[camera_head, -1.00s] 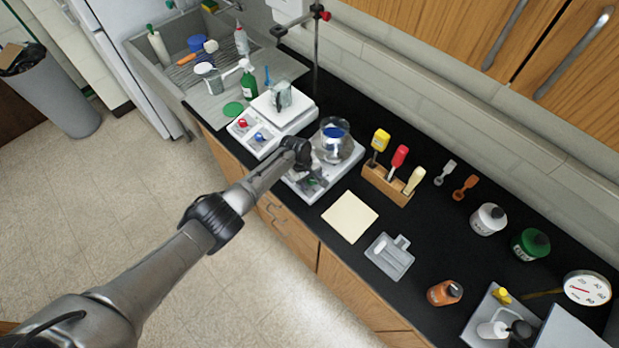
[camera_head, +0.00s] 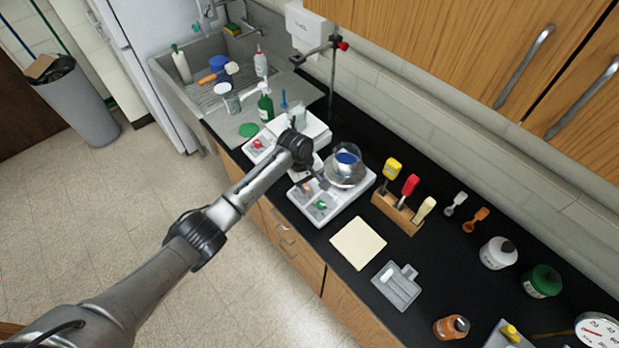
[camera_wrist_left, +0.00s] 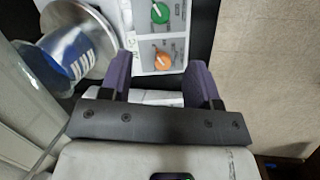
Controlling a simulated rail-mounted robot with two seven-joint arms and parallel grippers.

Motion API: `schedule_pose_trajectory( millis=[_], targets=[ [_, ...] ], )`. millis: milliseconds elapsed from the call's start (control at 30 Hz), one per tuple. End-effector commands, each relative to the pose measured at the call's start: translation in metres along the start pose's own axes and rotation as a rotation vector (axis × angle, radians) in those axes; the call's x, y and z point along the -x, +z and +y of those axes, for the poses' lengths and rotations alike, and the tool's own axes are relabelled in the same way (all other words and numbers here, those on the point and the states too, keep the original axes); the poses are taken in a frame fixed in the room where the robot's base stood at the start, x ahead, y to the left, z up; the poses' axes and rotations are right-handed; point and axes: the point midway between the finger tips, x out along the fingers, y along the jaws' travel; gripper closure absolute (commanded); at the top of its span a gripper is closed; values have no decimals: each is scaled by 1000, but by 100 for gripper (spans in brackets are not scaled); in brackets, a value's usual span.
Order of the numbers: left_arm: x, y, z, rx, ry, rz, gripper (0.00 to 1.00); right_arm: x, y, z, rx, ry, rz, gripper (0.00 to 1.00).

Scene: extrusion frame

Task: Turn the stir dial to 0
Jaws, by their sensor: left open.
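The right hotplate stirrer (camera_head: 352,199) is white and carries a flask with blue liquid (camera_head: 346,166). Its front panel has a green dial (camera_head: 321,204) and an orange dial (camera_head: 307,187). In the left wrist view the green dial (camera_wrist_left: 160,13) is beyond the fingertips, and the orange dial (camera_wrist_left: 163,57) shows between them. I cannot read which dial is marked stir. My left gripper (camera_wrist_left: 158,72) is open and empty, pointing down by the panel's left end; it also shows in the head view (camera_head: 316,180). My right gripper is not in view.
A second white device (camera_head: 262,146) with a red knob and a beaker stands to the left, partly behind my wrist. The flask stands close beside my gripper. A clamp stand (camera_head: 333,75) rises behind. A beige pad (camera_head: 358,243) and grey tray (camera_head: 396,286) lie to the right.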

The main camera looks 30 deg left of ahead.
Motion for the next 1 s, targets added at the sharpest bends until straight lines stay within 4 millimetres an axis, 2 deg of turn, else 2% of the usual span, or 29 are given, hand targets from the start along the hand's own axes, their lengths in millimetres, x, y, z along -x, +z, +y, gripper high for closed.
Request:
schedule_pose_trajectory(
  millis=[100, 300, 833, 1000],
  targets=[
    [10, 0, 0, -1, 1, 0, 44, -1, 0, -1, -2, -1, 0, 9],
    [16, 0, 0, 0, 0, 0, 44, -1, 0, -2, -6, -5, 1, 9],
    [16, 0, 0, -3, 0, 0, 44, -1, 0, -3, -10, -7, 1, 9],
    [16, 0, 0, -105, 0, 0, 44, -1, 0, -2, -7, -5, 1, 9]
  ],
)
